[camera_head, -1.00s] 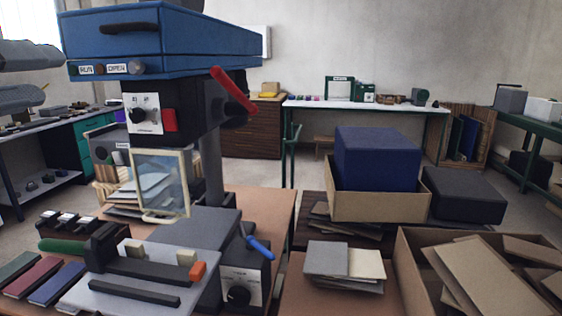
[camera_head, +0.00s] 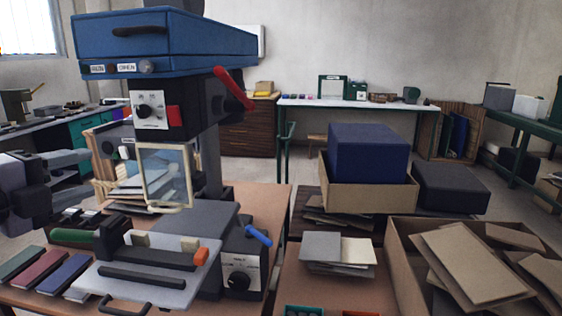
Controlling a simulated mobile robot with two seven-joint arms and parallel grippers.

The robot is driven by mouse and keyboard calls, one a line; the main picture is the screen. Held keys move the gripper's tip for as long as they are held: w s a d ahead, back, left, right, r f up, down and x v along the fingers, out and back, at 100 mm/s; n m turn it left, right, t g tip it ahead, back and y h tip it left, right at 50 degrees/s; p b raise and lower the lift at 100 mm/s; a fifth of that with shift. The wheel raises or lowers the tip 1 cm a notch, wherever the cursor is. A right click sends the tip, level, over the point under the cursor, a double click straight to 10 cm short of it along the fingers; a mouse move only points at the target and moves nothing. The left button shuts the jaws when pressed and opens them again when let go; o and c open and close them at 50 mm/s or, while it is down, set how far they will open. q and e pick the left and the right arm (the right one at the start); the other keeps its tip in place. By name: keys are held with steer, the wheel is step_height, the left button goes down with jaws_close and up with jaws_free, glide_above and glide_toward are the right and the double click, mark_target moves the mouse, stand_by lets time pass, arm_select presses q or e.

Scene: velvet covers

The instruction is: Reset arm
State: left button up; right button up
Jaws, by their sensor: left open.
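My left gripper (camera_head: 84,166) is at the left edge of the head view, above the left part of the near workbench. Its fingers point right, towards the press, and are open with nothing seen between them. It is apart from the blue-topped press (camera_head: 165,45) and from the clear guard (camera_head: 165,177). The rest of my left arm is mostly cut off by the picture edge. My right gripper is not in view.
The press stands on the workbench with a grey sliding plate (camera_head: 135,285) in front. Coloured strips (camera_head: 62,280) lie at lower left. A box with a blue block (camera_head: 368,153), stacked sheets (camera_head: 338,250) and an open carton of boards (camera_head: 405,275) are right.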

arm_select(q)
step_height(320, 180, down, 27)
steer(key=s+n+g, duration=0.2)
steer(key=n, duration=0.8)
steer(key=s+d+f+n+g+y, duration=0.1)
steer(key=s+d+f+n, duration=0.4)
steer(key=s+f, duration=0.3)
steer(key=s+d+f+n+g+y, duration=0.1)
steer(key=s+d+f+n, duration=0.3)
steer(key=s+d+f, duration=0.4)
step_height(320, 180, down, 5)
steer(key=shift+f+n+g, duration=0.2)
steer(key=shift+n+g, duration=0.2)
steer(key=shift+g, duration=0.4)
steer(key=shift+c, duration=0.3)
